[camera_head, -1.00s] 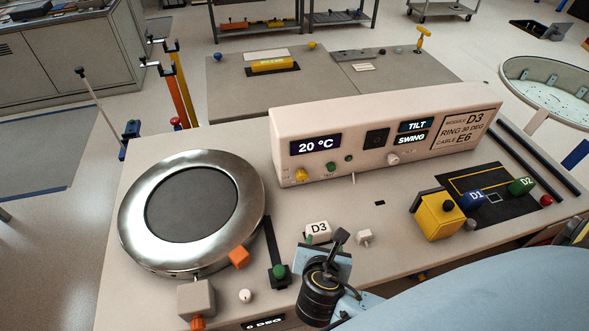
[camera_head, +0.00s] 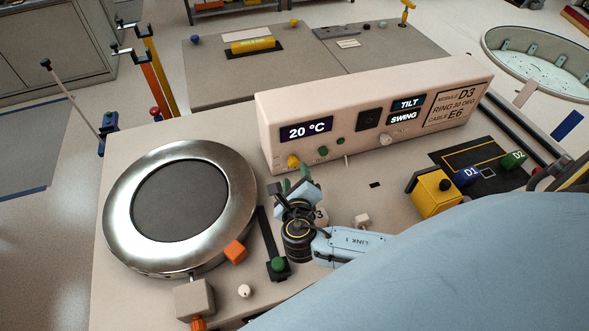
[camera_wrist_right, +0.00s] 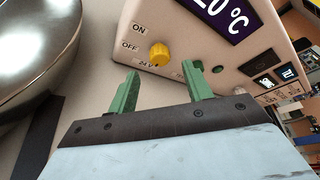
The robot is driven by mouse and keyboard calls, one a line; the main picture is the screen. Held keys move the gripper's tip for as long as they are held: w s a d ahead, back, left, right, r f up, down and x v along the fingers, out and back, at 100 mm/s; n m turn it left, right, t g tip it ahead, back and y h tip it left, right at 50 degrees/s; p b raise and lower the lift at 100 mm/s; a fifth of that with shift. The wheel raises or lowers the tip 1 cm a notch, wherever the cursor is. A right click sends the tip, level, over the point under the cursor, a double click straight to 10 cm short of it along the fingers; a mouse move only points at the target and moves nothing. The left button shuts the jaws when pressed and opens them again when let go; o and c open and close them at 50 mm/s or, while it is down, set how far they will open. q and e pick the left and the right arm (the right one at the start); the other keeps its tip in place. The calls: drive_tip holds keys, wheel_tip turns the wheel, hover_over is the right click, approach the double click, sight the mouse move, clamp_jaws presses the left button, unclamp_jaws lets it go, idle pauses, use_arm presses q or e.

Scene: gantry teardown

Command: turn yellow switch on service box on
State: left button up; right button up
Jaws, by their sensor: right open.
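The service box (camera_head: 350,149) is a long pale pink box at the back of the table, with a lit "20 °C" display. The yellow switch (camera_head: 293,161) is a round knob low on its left front. It also shows in the right wrist view (camera_wrist_right: 159,54), beside the labels ON, above, and OFF, below. My right gripper (camera_head: 292,184) is open and empty, just in front of the box and below the yellow switch. In the wrist view its two green fingers (camera_wrist_right: 160,82) stand apart, with the knob beyond the gap between them, not touching. My left gripper is not in view.
A round metal ring with a dark disc (camera_head: 180,203) lies left of the gripper. An orange block (camera_head: 235,251), a green-knobbed slider (camera_head: 278,265) and a white ball (camera_head: 245,291) are near the front. Green knobs (camera_head: 323,152) sit right of the yellow switch. A yellow block (camera_head: 436,195) stands at right.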

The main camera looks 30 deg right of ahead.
sight(294, 165)
drive_tip(key=shift+x, duration=2.25)
drive_tip(key=c, duration=1)
